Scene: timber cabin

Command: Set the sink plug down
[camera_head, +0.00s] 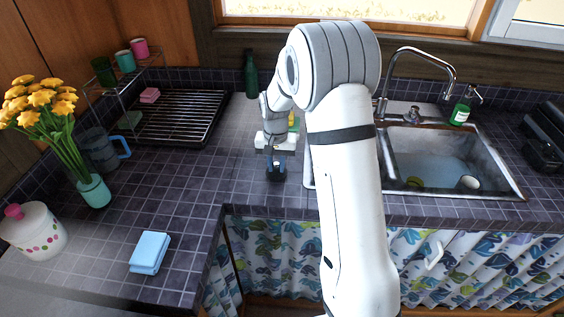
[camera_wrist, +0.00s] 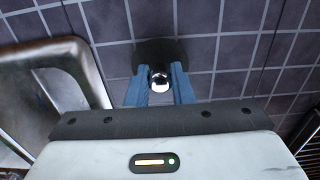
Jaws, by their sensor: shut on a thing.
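The sink plug is a dark round disc with a shiny metal knob. In the wrist view the plug (camera_wrist: 160,50) sits between the tips of my blue fingers, its knob between them. My gripper (camera_wrist: 160,80) is shut on the knob. In the head view my gripper (camera_head: 276,165) points down over the tiled counter, left of the sink, with the dark plug (camera_head: 275,174) at its tips. The plug is at or very near the tiles; I cannot tell whether it touches them.
The sink (camera_head: 445,160) holds a cup (camera_head: 468,184) and lies to the right. A drying rack (camera_head: 178,117), a blue mug (camera_head: 103,150), a flower vase (camera_head: 94,191), a lidded jar (camera_head: 33,228) and a blue sponge (camera_head: 150,252) stand left. Tiles left of my gripper are clear.

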